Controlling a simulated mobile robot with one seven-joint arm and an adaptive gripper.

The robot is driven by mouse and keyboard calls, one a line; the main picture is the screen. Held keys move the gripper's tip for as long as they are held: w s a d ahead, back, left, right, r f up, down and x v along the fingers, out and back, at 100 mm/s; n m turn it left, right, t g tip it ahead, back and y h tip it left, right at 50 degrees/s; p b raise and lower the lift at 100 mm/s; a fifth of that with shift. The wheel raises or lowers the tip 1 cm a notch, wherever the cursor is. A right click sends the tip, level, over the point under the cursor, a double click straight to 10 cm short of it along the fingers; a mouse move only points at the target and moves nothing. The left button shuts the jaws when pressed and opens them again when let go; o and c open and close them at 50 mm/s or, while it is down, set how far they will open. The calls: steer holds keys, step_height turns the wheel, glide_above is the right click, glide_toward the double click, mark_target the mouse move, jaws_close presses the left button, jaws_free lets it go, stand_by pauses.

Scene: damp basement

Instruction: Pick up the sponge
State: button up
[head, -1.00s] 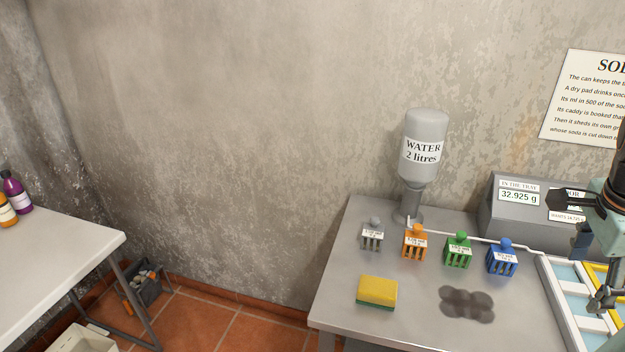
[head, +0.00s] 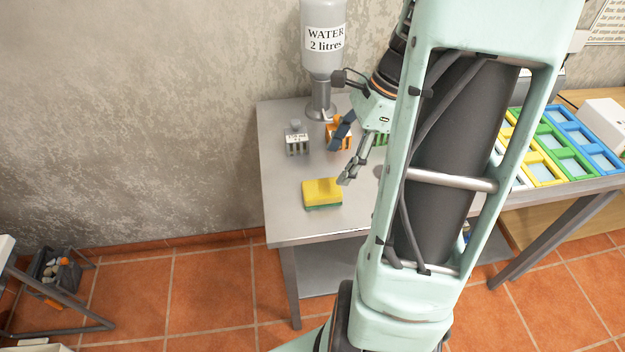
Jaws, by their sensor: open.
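The sponge (head: 322,192), yellow on top with a green underside, lies flat on the grey metal table (head: 288,224) near its front left part. My gripper (head: 345,172) is open and empty, just to the right of the sponge and slightly above it in the picture. Its fingers point down and left. I cannot tell whether a fingertip touches the sponge. My arm hides much of the table to the right.
A grey caddy (head: 297,140) and an orange caddy (head: 338,138) stand behind the sponge, below the water bottle (head: 323,45). A tray with coloured compartments (head: 560,150) is at the right. The table's left front area is clear.

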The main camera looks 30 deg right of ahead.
mark_target(323, 187)
steer(key=x, duration=1)
steer(key=shift+w+f+b, duration=0.15)
steer(key=shift+f+b, duration=0.2)
steer(key=shift+b, duration=0.05)
steer(key=c, duration=1)
steer(key=shift+r, duration=0.15)
steer(key=shift+c, duration=0.2)
